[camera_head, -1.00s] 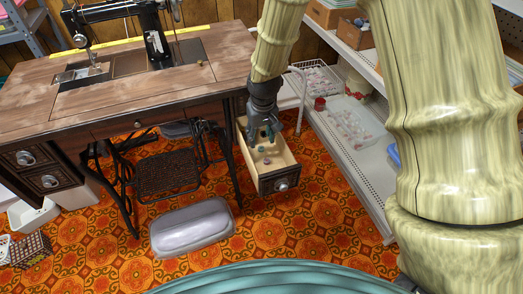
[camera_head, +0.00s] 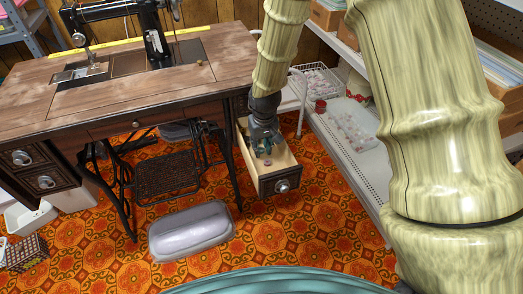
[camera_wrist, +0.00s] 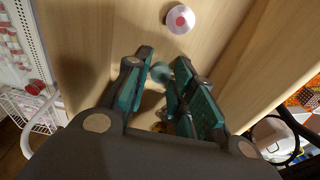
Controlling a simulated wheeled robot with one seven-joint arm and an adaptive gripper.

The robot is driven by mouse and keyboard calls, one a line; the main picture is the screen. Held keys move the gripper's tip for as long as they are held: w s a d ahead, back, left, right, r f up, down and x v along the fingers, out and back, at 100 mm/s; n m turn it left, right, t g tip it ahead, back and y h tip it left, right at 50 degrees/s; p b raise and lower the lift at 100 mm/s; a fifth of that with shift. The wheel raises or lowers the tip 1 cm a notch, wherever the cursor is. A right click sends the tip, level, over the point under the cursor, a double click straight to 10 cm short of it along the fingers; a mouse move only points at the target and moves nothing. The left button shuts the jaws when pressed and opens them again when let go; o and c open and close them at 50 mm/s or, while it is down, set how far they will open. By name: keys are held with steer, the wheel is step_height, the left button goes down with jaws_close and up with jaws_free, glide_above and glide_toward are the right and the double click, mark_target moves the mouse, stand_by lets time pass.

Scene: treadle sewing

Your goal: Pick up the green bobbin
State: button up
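My gripper (camera_head: 263,147) reaches down into the open drawer (camera_head: 279,173) at the right of the sewing table. In the wrist view its teal fingers (camera_wrist: 161,84) are apart, with a gap between the pads. A small dull green round thing, which looks like the green bobbin (camera_wrist: 159,72), sits between the fingertips. It is partly hidden by the fingers, and I cannot tell whether they touch it. In the head view my gripper hides it.
A white bobbin with a pink centre (camera_wrist: 180,18) lies on the drawer floor beyond the fingertips. Something yellowish (camera_wrist: 160,126) shows between the fingers. The drawer walls are close on both sides. The sewing table (camera_head: 140,98) stands left, a shelf (camera_head: 350,150) right.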

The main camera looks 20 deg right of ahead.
steer(key=shift+c, duration=0.7)
step_height(320, 180, up, 28)
steer(key=p, duration=0.7)
